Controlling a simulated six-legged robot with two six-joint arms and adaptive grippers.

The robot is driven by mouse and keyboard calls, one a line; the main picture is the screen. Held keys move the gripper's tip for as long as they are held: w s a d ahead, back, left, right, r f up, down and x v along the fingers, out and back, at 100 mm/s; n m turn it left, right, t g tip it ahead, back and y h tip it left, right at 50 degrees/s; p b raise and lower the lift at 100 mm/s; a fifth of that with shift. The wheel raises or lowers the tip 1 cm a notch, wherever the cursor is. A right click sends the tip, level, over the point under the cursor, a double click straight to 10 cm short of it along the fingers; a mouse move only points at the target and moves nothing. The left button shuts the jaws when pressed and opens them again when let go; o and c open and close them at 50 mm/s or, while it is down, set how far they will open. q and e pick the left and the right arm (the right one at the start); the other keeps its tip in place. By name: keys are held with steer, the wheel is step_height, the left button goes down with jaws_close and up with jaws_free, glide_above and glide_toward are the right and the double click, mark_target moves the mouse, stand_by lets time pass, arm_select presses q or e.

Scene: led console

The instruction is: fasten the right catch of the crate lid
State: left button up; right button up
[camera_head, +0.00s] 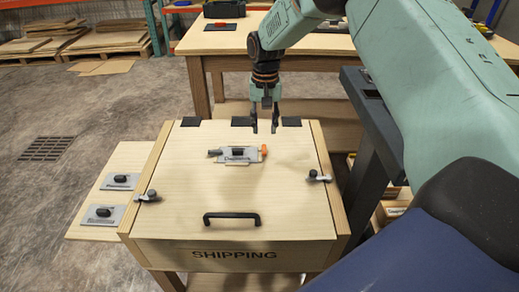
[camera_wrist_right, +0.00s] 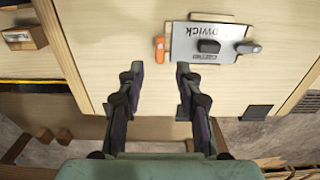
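The wooden crate's lid (camera_head: 190,180) lies shut, with a black handle (camera_head: 232,217) near its front edge. The right catch (camera_head: 318,176), a small silver lever with a dark knob, sits at the lid's right edge. A similar left catch (camera_head: 147,196) sits at the left edge. I cannot tell whether either is fastened. My right gripper (camera_head: 264,122) is open and empty above the lid's back edge, well behind and left of the right catch. In the right wrist view its two fingers (camera_wrist_right: 160,75) are apart with nothing between them. My left gripper is out of view.
A metal plate (camera_head: 228,155) with a dark knob and orange tab (camera_wrist_right: 159,49) lies on the lid near my right gripper. Black hinges (camera_head: 291,122) line the back edge. A side shelf (camera_head: 88,215) holds two more plates. A wooden table (camera_head: 215,44) stands behind.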

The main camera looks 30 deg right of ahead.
mark_target(264, 150)
steer(key=shift+w+a+f, duration=0.15)
steer(key=shift+a+f, duration=0.15)
steer(key=shift+f, duration=0.15)
steer(key=f, duration=0.1)
steer(key=f+b, duration=0.1)
steer(key=s+f, duration=0.1)
steer(key=shift+d+f, duration=0.4)
steer(key=shift+w+a+f+b, duration=0.1)
steer(key=shift+f+b, duration=0.15)
steer(key=shift+f, duration=0.3)
steer(key=shift+w+a+f+b, duration=0.1)
steer(key=shift+f+b, duration=0.1)
steer(key=shift+f, duration=0.35)
steer(key=shift+w+a+f, duration=0.1)
steer(key=shift+f, duration=0.35)
steer(key=shift+s+d, duration=0.2)
steer(key=shift+w+a, duration=0.15)
steer(key=shift+w, duration=0.05)
steer(key=shift+c, duration=1.4)
steer(key=shift+s, duration=0.1)
steer(key=c, duration=0.4)
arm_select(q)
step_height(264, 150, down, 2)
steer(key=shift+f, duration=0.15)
arm_select(e)
jaws_close()
